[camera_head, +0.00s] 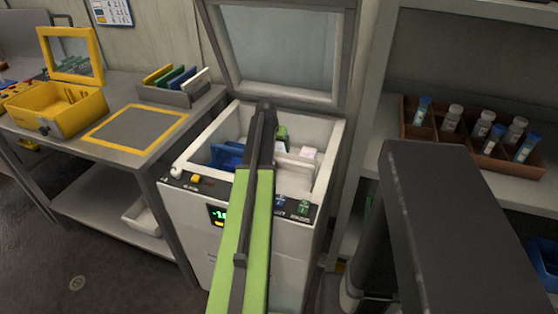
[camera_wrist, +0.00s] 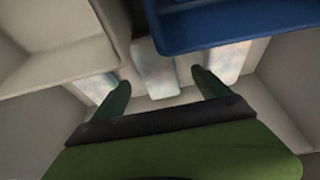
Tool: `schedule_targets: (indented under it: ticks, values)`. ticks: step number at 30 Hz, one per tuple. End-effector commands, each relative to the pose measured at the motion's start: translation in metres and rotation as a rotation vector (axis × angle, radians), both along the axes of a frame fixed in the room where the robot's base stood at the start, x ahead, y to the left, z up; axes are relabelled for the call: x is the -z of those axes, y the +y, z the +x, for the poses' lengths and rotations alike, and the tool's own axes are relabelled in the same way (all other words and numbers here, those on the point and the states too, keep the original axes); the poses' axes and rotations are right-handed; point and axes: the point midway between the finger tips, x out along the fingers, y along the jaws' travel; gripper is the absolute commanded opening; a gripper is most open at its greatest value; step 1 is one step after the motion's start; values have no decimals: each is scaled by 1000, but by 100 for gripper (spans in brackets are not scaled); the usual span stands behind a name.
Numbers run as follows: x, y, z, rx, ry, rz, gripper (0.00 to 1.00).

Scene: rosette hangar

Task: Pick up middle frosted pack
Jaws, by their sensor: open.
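In the wrist view three pale, frosted packs lie in a row on the freezer floor. The middle frosted pack (camera_wrist: 155,72) shows between my fingers, the left pack (camera_wrist: 98,86) is beyond the left finger, and the right pack (camera_wrist: 220,60) is beyond the right finger. My gripper (camera_wrist: 160,78) is open and empty, its two dark green fingers spread around the middle pack's place in the picture. I cannot tell how far above it they are. In the head view my arm reaches into the open white freezer (camera_head: 180,222) and hides much of its inside.
A blue bin (camera_wrist: 205,22) and a white bin (camera_wrist: 60,45) overhang the packs in the wrist view. The freezer lid (camera_head: 280,50) stands raised. A workbench (camera_head: 100,148) with a yellow box (camera_head: 62,112) is left; a shelf with a brown vial tray (camera_head: 525,168) is right.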

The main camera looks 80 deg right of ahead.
Motion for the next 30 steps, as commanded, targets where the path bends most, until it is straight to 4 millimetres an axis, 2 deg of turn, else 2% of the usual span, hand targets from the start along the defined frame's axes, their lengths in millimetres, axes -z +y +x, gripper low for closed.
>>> schedule_targets:
  ticks: [2, 10, 18, 30]
  values:
    - [4, -2, -1, 0, 0, 0, 87]
    - [46, -21, -9, 1, 0, 0, 87]
    - [44, -22, -9, 1, 1, 0, 86]
    - [44, -22, -10, 2, 0, 0, 34]
